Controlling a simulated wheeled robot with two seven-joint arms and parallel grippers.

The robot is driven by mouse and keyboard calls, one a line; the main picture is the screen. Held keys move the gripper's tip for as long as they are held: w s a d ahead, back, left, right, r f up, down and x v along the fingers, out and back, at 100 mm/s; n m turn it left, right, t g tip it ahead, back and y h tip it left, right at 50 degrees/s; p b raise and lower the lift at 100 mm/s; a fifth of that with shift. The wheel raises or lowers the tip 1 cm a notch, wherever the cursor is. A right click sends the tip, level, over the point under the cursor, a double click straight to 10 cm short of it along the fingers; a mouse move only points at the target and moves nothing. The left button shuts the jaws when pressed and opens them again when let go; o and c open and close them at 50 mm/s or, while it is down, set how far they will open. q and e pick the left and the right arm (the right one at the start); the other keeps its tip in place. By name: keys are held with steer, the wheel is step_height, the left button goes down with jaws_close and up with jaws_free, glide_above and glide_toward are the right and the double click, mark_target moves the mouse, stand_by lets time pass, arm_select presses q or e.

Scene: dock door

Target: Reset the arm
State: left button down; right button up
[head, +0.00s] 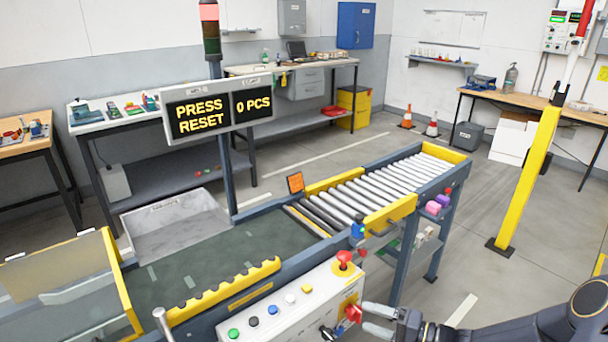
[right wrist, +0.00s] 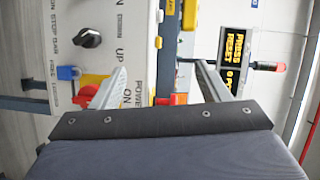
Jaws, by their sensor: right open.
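My right gripper (head: 366,316) reaches in from the lower right. It is open and empty beside the front of the white control box (head: 290,308). Its fingers (right wrist: 160,85) point at the box front in the right wrist view, apart from each other. A red switch handle (head: 353,313) on a yellow plate is close to the fingertips; I cannot tell whether they touch. A black knob (right wrist: 88,38) and a blue part (right wrist: 68,73) show near it. A red mushroom button (head: 344,258) stands on top of the box. A sign (head: 217,109) reads "PRESS RESET" and "0 PCS". My left gripper is out of view.
A conveyor with a dark belt (head: 220,262) and rollers (head: 385,185) runs behind the box. A yellow post (head: 528,180) stands at the right. Workbenches (head: 300,70) line the walls. Floor (head: 455,245) between the rollers and the post is clear.

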steer(key=s+a+r+n+g+h+p, duration=0.2)
steer(key=s+r+n+g+h, duration=0.3)
steer(key=s+r, duration=1)
steer(key=s+d+r+m+t+h+p, duration=0.1)
steer(key=s+d+r+h, duration=0.1)
steer(key=s, duration=0.3)
steer(key=s+d+r+m+t+h+p, duration=0.1)
steer(key=s+d+r+h, duration=0.1)
steer(key=s, duration=0.4)
steer(key=shift+s+d+h, duration=0.15)
steer(key=shift+d+h, duration=0.45)
steer(key=shift+h, duration=0.3)
